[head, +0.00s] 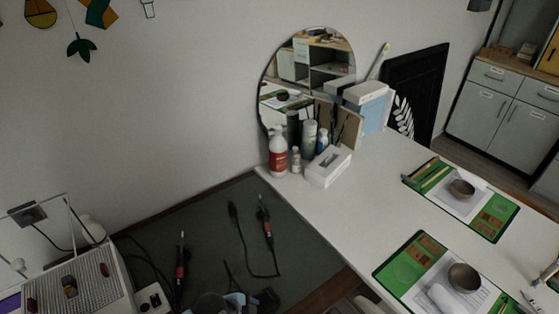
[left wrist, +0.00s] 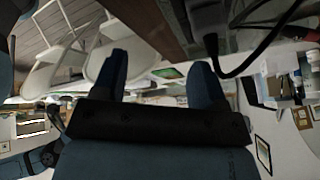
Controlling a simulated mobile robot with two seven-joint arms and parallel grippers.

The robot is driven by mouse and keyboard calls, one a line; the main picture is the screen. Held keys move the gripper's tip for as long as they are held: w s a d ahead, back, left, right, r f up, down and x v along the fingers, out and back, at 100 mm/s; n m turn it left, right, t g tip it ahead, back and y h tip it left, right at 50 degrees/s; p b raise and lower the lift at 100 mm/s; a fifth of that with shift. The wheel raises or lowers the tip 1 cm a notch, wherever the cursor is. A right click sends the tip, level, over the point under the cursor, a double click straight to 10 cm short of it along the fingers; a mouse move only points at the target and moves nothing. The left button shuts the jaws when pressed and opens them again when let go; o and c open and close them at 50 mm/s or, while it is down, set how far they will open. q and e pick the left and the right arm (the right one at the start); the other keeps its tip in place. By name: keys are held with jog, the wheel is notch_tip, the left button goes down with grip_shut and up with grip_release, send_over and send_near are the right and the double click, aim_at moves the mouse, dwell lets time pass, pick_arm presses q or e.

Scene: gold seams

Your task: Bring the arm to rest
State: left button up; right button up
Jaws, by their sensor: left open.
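My left gripper (left wrist: 160,78) shows in the left wrist view with its two dark blue fingers spread apart. Nothing is held between them. The picture from that wrist is tilted, with furniture and room things beyond the fingers. In the head view no gripper can be clearly made out. Some dark and blue-grey shapes at the bottom edge are cut off, and I cannot tell what they are. My right gripper is in neither view.
A dark green work mat (head: 205,235) carries two red-and-black soldering tools (head: 267,228). The white table (head: 385,190) holds bottles, a tissue box (head: 327,168) and two green trays (head: 400,287) with bowls. In the left wrist view, pale chairs (left wrist: 130,65) and a black cable (left wrist: 262,50) are close.

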pick_arm(q)
jog(key=s+a+r+n+t+y, duration=0.1)
jog(key=s+a+r+n+t, duration=0.1)
jog(key=s+a+n+t, duration=0.2)
jog(key=s+a+r+n+t+y, duration=0.1)
jog(key=s+a+n+t, duration=0.3)
jog(key=a+n, duration=0.4)
jog(key=shift+s+a+r+n+y, duration=0.4)
jog(key=shift+s+r+n, duration=0.5)
jog(key=shift+n, duration=0.3)
jog(key=shift+d+f, duration=0.1)
